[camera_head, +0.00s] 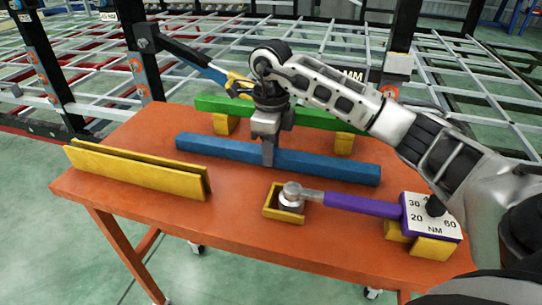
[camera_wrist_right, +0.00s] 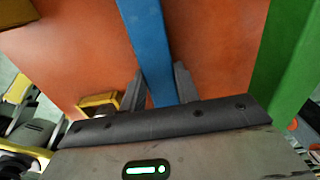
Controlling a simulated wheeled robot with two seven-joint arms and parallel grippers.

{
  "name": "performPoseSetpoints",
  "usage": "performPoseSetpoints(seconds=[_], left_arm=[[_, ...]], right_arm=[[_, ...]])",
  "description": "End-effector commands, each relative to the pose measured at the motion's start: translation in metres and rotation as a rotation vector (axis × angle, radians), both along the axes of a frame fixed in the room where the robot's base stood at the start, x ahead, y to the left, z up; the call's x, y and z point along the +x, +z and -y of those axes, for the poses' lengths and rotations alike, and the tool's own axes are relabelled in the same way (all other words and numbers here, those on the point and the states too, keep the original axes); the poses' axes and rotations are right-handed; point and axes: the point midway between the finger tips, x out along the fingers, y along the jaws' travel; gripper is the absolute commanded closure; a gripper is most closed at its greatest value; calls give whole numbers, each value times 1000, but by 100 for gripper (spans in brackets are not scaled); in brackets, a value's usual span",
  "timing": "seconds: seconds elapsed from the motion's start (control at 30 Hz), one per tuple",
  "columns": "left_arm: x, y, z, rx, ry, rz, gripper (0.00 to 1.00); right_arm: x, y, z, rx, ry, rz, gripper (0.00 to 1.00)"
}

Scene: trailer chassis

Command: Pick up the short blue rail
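The blue rail (camera_head: 330,165) lies across the middle of the orange table, in front of the longer green rail. My right gripper (camera_head: 268,155) reaches down over the rail near its middle, with one finger in front of it. In the right wrist view the blue rail (camera_wrist_right: 150,50) runs between the two fingers of my right gripper (camera_wrist_right: 160,85). The fingers sit close against both sides of it, and the gripper looks shut on it. The rail appears to rest at table level. My left gripper is not in view.
The green rail (camera_head: 210,104) lies behind on yellow blocks (camera_head: 225,125). A yellow trough (camera_head: 135,172) is at the left. A purple-handled torque wrench (camera_head: 365,206) lies in front, its head in a small yellow box (camera_head: 285,215). Bare orange tabletop (camera_head: 225,225) shows at the front.

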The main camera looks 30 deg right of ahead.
Motion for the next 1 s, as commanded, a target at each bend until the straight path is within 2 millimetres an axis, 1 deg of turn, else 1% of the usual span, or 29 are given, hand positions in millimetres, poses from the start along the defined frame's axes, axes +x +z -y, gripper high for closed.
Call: performPoseSetpoints(seconds=[0.03,0.07,0.4,0.57,0.67,0.73,0.87,1.0], left_arm=[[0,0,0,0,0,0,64],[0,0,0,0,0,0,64],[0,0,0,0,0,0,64],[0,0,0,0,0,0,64],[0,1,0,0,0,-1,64],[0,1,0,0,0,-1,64],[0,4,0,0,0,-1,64],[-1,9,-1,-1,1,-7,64]], right_arm=[[0,0,0,0,0,0,93],[0,0,0,0,0,0,100],[1,3,0,2,0,5,100],[1,12,0,2,0,7,100],[2,25,0,1,-1,9,100],[2,38,-1,1,1,9,100],[8,64,-25,4,6,11,100],[13,97,-49,2,5,10,100]])
